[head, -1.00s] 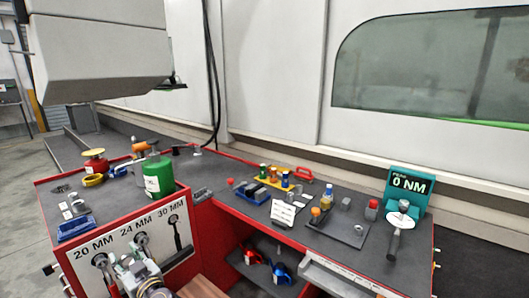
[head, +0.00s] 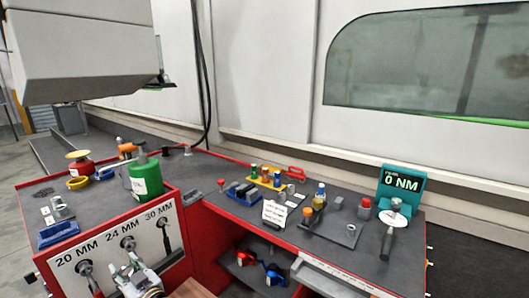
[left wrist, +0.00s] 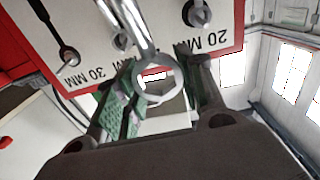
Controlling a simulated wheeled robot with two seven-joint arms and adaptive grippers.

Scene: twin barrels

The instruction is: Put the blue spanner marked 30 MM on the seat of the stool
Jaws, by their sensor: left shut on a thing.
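My left gripper (head: 130,268) is in front of the white board (head: 75,245) on the red cabinet, low in the head view. In the left wrist view its green-padded fingers (left wrist: 155,92) are shut on a silver ring-ended spanner (left wrist: 158,84). The spanner's shaft runs out at the top; no size mark on it is readable. No blue 30 MM spanner is clearly seen. A brown slatted surface (head: 190,290), possibly the stool seat, shows at the bottom edge.
A green canister (head: 146,180) stands on the cabinet top. A red item (head: 244,258) and a blue item (head: 273,275) lie on the lower shelf. The bench holds a yellow rack (head: 266,182) and a teal display (head: 400,190) reading 0 NM. Bare bench remains between items.

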